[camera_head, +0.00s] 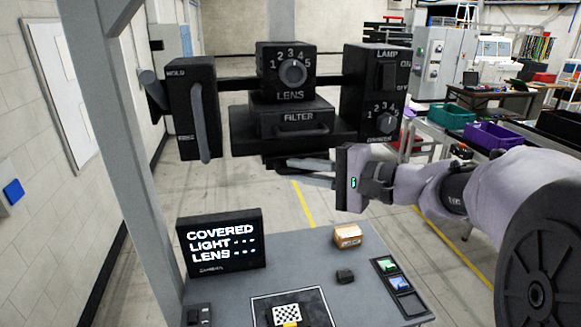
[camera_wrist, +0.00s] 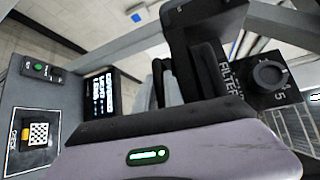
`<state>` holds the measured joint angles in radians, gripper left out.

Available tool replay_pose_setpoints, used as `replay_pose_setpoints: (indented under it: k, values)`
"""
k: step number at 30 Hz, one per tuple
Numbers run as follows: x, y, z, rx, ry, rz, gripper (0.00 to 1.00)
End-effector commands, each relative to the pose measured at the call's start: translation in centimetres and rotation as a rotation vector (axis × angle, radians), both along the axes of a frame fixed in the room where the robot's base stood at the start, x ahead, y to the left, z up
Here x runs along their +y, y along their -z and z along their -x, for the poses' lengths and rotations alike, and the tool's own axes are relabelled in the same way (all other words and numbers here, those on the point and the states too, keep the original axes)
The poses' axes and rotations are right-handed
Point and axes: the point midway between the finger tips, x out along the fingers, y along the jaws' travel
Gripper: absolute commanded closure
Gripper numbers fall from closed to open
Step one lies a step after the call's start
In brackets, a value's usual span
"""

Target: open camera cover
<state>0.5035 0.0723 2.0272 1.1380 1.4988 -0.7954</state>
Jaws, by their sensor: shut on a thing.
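The dark camera assembly hangs on a bar, with a lens dial (camera_head: 292,72) and a filter drawer (camera_head: 298,119). The camera cover (camera_head: 283,161) appears as a dark piece under the filter drawer. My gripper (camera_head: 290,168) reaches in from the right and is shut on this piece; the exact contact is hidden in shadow. In the wrist view, my gripper's pale body fills the bottom, with dark fingers and the knob of the assembly (camera_wrist: 270,75) beyond. The screen (camera_head: 219,243) reads COVERED, with dashes after LIGHT and LENS.
A lamp panel (camera_head: 374,92) hangs right of the camera, and a handled block (camera_head: 190,108) hangs left. A grey post stands at left.

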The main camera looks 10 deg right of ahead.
Motion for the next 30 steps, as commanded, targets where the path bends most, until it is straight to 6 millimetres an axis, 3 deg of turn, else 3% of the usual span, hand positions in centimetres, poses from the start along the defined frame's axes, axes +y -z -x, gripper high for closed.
replay_pose_setpoints:
  k: [26,30]
  values:
    - [-0.01,0.02,0.01,0.0,0.0,0.0,1.0]
    - [-0.03,0.36,0.74,-0.002,0.001,0.001,1.0]
